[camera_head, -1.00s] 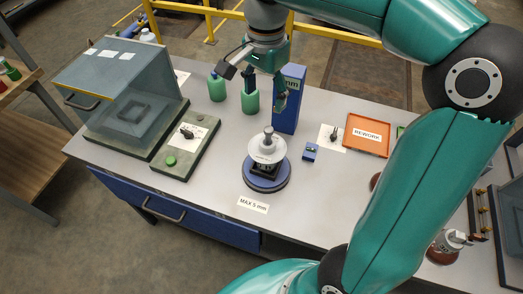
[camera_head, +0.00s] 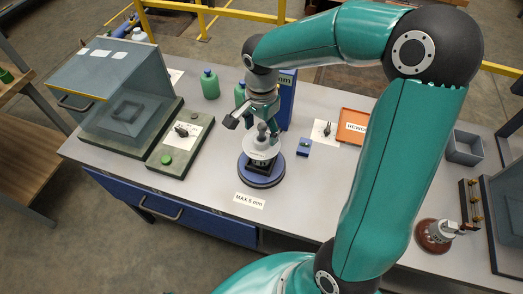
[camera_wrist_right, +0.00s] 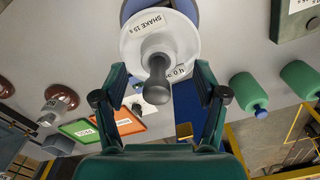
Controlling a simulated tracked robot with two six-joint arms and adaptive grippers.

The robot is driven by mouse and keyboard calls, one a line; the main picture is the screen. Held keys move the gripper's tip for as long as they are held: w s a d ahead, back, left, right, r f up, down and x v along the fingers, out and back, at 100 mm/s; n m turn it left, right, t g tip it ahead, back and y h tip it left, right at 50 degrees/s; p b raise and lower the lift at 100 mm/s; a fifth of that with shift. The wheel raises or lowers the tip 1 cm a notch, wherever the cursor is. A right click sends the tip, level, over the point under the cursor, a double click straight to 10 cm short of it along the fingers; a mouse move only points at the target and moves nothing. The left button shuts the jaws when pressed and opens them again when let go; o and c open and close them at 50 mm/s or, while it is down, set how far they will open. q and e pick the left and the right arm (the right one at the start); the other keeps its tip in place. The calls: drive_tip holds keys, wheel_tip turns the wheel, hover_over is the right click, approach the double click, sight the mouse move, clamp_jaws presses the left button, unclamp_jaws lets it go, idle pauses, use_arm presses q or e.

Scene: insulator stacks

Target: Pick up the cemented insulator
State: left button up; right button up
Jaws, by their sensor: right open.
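A white insulator disc with a grey pin (camera_head: 262,150) stands upright on a round blue base (camera_head: 262,174) in the middle of the bench. In the right wrist view the white disc (camera_wrist_right: 186,38) bears a "SHAKE 15 s" label, and its grey pin points towards my palm. My right gripper (camera_head: 256,124) is just above it, fingers open, one on each side of the pin and apart from it. A brown insulator (camera_head: 434,236) with a grey cap stands at the bench's right. I cannot tell by look which is cemented. My left gripper is not in view.
Green bottles (camera_head: 210,84) and a tall blue box (camera_head: 287,97) stand close behind the gripper. A clear-fronted case (camera_head: 107,115) and a plate with a green knob (camera_head: 167,158) are left. An orange rework tray (camera_head: 352,127) is right. The front bench is mostly clear.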

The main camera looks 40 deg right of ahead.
drive_tip(key=shift+f, duration=0.9)
drive_tip(key=shift+c, duration=0.4)
clamp_jaws()
drive_tip(key=shift+r, duration=0.1)
